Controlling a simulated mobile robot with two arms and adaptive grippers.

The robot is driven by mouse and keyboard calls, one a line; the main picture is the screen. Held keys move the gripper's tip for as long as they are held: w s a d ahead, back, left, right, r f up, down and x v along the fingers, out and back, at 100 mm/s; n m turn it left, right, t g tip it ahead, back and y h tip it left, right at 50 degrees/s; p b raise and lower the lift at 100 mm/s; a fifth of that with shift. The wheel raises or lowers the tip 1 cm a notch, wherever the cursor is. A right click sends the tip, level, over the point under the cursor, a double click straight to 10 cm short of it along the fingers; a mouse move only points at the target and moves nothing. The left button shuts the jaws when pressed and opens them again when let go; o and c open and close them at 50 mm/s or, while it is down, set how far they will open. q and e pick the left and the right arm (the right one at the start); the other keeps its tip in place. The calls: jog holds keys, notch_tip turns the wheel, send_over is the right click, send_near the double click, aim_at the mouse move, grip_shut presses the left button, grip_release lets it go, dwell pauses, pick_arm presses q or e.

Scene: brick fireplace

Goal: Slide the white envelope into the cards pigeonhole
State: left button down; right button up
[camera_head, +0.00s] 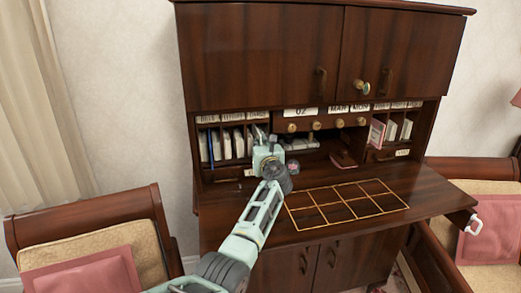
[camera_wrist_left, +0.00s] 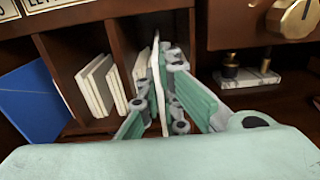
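My left gripper (camera_head: 265,135) reaches into the left bank of pigeonholes of the dark wood desk. In the left wrist view its two fingers (camera_wrist_left: 158,85) stand close on either side of a thin, upright white envelope (camera_wrist_left: 164,92) and appear to pinch it. The envelope's far edge is at or inside the mouth of the rightmost pigeonhole of that bank, beside a wooden divider; the depth is hard to judge. A pale card (camera_wrist_left: 141,68) stands just left of it. My right gripper is not in view.
White cards (camera_wrist_left: 100,82) and a blue item (camera_wrist_left: 35,102) fill the compartments to the left. Small drawers with brass knobs (camera_head: 315,126) are at the middle. Upholstered chairs stand at both sides.

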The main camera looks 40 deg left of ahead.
pick_arm(q)
jog(key=shift+w+a, duration=0.15)
jog(key=shift+a, duration=0.05)
jog(key=c, duration=1.9)
grip_release()
jog(key=shift+o, duration=0.2)
jog(key=shift+d, duration=0.1)
jog(key=shift+s+d, duration=0.15)
jog(key=shift+s, duration=0.05)
jog(key=v, duration=1.1)
jog(key=shift+s, duration=0.2)
jog(key=shift+d, duration=0.2)
